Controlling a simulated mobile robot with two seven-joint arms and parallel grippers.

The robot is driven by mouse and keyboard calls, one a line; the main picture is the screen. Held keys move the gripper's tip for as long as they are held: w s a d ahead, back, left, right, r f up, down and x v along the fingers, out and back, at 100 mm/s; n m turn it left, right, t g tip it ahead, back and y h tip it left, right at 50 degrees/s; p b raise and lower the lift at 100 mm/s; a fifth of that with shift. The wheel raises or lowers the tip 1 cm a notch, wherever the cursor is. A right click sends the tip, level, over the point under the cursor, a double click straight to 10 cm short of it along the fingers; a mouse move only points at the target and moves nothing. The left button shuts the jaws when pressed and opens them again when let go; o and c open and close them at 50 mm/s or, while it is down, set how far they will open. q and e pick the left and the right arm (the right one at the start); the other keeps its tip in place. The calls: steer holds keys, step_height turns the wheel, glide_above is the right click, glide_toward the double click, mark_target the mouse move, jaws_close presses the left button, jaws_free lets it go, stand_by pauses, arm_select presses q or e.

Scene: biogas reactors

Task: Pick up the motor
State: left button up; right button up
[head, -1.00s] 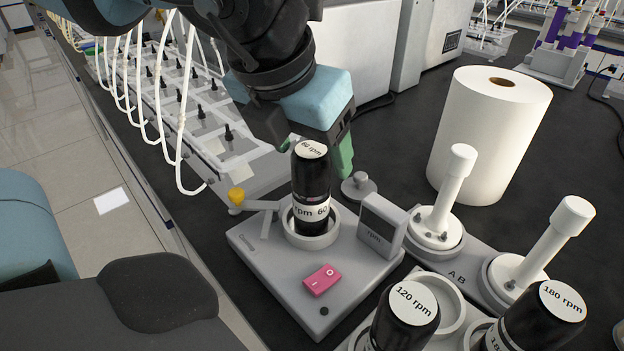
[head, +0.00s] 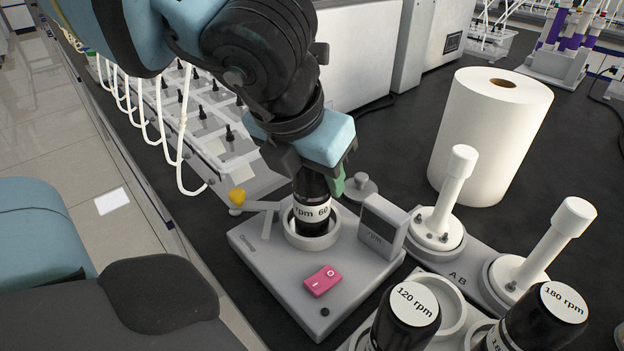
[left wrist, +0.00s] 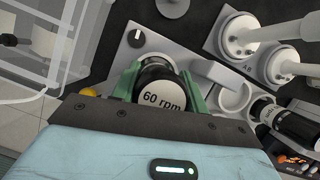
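The motor (head: 312,208) is a black cylinder with a white "60 rpm" label. It stands upright in the round holder (head: 290,236) of a grey base unit with a pink switch. My left gripper (head: 318,182) has come down over its top from above, hiding the top label in the head view. In the left wrist view the motor (left wrist: 163,96) lies between the two green fingers of the left gripper (left wrist: 160,82), one on each side. The fingers look spread and very close to its sides; firm contact does not show. My right gripper is not in view.
Motors labelled 120 rpm (head: 405,318) and 180 rpm (head: 540,315) stand at the front right. Two white posts (head: 448,190) stand on an A B holder. A white paper roll (head: 490,130) stands behind. A display block (head: 381,228) is close right of the motor.

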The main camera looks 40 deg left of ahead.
arm_select(q)
steer(key=c, duration=0.7)
steer(key=shift+o, duration=0.2)
steer(key=shift+r, duration=0.15)
step_height(320, 180, up, 10)
steer(key=shift+f+p, duration=0.1)
steer(key=shift+p, duration=0.4)
